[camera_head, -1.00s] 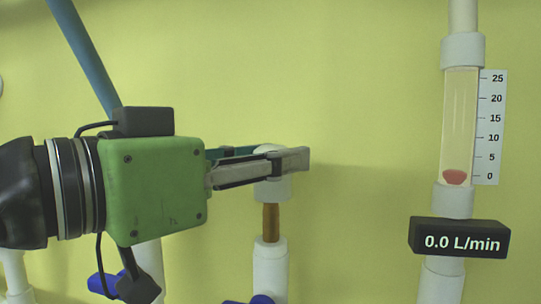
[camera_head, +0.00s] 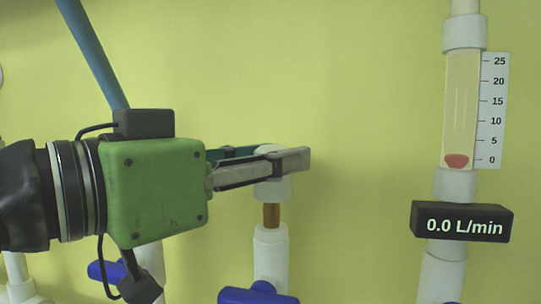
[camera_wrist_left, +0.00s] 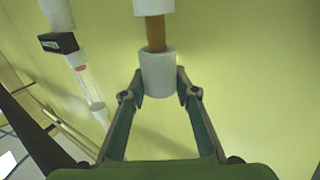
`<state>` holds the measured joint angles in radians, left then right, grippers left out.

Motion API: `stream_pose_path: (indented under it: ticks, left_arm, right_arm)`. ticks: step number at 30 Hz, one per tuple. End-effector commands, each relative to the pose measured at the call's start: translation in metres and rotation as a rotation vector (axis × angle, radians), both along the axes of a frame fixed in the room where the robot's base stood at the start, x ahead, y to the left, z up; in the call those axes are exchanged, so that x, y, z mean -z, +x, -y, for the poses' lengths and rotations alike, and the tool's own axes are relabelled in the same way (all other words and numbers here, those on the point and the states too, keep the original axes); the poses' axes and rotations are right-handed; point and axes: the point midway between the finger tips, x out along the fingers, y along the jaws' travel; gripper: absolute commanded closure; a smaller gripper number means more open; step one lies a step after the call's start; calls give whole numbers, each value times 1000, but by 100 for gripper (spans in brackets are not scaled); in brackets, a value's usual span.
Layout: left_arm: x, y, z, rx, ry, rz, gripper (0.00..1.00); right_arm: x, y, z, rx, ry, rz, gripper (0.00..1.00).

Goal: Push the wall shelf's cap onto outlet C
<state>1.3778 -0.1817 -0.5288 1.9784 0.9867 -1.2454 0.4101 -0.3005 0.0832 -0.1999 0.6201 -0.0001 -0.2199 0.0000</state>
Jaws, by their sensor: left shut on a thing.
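My left gripper (camera_head: 285,163) is shut on a white cap (camera_head: 272,190), with its fingers on both sides of the cap. The cap also shows between the fingertips in the left wrist view (camera_wrist_left: 158,74). A brown outlet tube (camera_head: 271,215) stands straight below the cap and rises from a white pipe fitting (camera_head: 270,250). The cap's lower rim meets or overlaps the tube's top end; a length of brown tube shows bare between cap and fitting. I cannot read a letter on this outlet. My right gripper is not in view.
A flowmeter (camera_head: 460,110) with a 0.0 L/min display (camera_head: 462,222) stands to the right. A blue valve handle (camera_head: 258,296) is below the outlet. A blue pipe (camera_head: 92,55) slants at the upper left. The yellow wall between cap and flowmeter is clear.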

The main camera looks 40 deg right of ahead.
Motion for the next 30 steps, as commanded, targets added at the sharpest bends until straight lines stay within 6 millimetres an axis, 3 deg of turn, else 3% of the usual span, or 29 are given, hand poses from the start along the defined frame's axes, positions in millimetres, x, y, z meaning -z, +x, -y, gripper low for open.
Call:
stream_pose_path:
  ticks: [30]
  left_arm:
    - [16,0,-1,0,0,0,94]
  right_arm:
    - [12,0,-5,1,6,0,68]
